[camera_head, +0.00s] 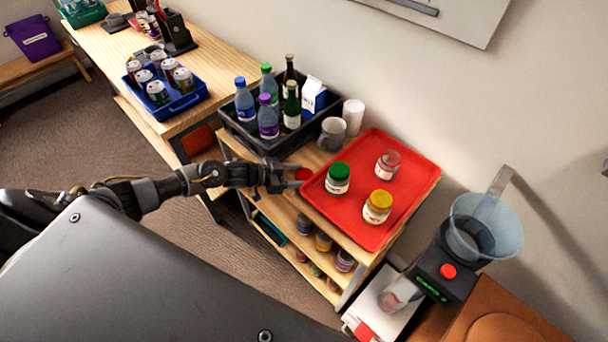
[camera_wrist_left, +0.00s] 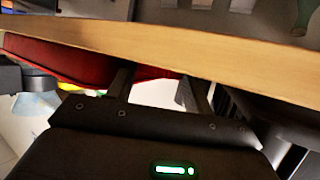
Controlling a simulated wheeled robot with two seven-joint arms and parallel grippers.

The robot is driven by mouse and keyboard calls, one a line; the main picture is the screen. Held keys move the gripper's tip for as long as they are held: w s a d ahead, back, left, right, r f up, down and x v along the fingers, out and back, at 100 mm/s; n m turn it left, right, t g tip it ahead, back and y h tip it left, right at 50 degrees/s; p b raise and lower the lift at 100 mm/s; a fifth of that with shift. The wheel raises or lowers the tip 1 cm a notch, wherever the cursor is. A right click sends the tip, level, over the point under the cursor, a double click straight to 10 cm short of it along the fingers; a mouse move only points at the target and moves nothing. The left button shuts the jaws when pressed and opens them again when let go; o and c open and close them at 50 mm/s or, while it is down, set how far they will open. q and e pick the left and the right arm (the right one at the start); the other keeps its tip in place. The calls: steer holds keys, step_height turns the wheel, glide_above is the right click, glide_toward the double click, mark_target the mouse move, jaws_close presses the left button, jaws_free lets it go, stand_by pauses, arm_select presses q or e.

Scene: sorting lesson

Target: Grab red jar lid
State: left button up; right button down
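The red jar lid (camera_head: 303,174) lies on the wooden top of the shelf unit, beside the left edge of the red tray (camera_head: 347,235). My left gripper (camera_head: 284,178) is just left of the lid at about the height of the shelf top, pointing at it. In the left wrist view the two fingers (camera_wrist_left: 158,90) stand apart, with the wooden edge (camera_wrist_left: 220,62) just beyond their tips. A red patch shows near the fingers there; I cannot tell lid from tray. On the tray is a glass jar (camera_head: 388,165) with no lid clearly visible. My right gripper is not in view.
A green-lidded jar (camera_head: 338,179) and a yellow-lidded jar (camera_head: 377,207) stand on the tray. Behind are a grey mug (camera_head: 332,134), a white cup (camera_head: 353,116) and a black crate (camera_head: 235,130) of bottles. A blender-like machine (camera_head: 447,272) stands at the right.

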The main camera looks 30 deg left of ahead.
arm_select(q)
steer(key=shift+r, duration=0.15)
steer(key=shift+r+b, duration=0.35)
steer(key=shift+r, duration=0.25)
steer(key=s+d+r+b, duration=0.2)
steer(key=s+d+r, duration=0.4)
steer(key=s+r, duration=0.5)
steer(key=shift+s+d+r, duration=0.15)
steer(key=shift+s+r, duration=0.15)
steer(key=shift+s, duration=0.45)
